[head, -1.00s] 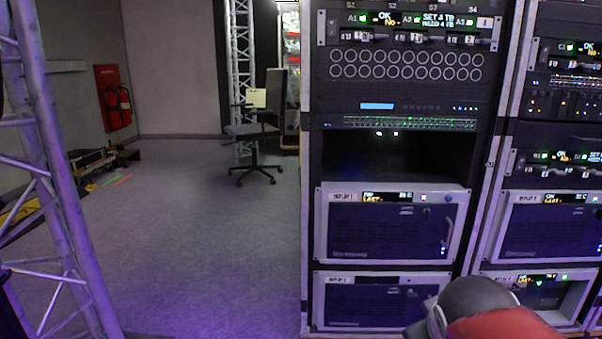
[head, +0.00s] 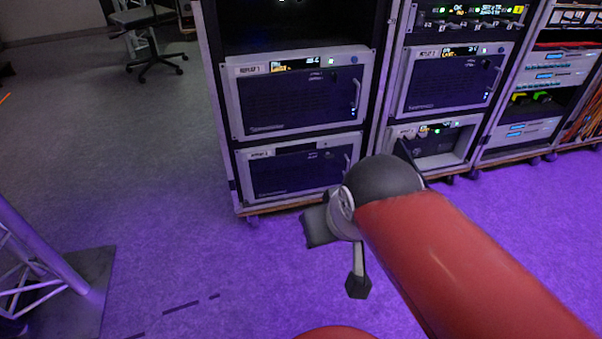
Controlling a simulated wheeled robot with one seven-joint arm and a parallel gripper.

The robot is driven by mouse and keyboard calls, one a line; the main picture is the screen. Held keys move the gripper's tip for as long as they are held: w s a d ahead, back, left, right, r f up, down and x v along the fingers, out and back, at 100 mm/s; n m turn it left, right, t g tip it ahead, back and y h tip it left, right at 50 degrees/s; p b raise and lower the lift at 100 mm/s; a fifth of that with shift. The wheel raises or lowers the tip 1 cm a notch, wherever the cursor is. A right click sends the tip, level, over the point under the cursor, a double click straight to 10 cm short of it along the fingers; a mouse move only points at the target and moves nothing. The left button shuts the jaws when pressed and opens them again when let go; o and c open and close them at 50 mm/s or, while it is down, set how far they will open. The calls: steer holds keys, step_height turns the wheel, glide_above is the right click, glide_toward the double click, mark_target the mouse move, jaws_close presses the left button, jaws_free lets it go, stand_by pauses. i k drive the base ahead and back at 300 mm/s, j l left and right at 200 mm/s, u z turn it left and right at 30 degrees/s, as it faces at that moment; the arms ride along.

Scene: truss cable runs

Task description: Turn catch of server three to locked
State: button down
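Several server units with dark fronts, light frames and small lit displays sit in two racks in the head view. They are the upper left unit (head: 300,92), lower left unit (head: 297,170), upper right unit (head: 452,80) and lower right unit (head: 445,147). The labels are too small to tell surely which is server three. Vertical handles show on the right of some fronts; no catch can be made out clearly. The lower right unit is partly hidden by my arm. My gripper (head: 342,255) hangs over the floor in front of the racks, apart from them; its finger spread is unclear.
The left rack (head: 215,110) and its neighbours stand on wheeled bases. A truss foot (head: 75,290) stands at the lower left. An office chair (head: 150,35) is at the back left. The purple-lit floor (head: 190,240) is clear between them.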

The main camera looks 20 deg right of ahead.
mark_target(329, 156)
steer(key=i+j+z, duration=0.1)
steer(key=i+j, duration=0.3)
steer(key=i+j+z, duration=0.15)
steer(key=i+j, duration=0.25)
steer(key=j, duration=0.25)
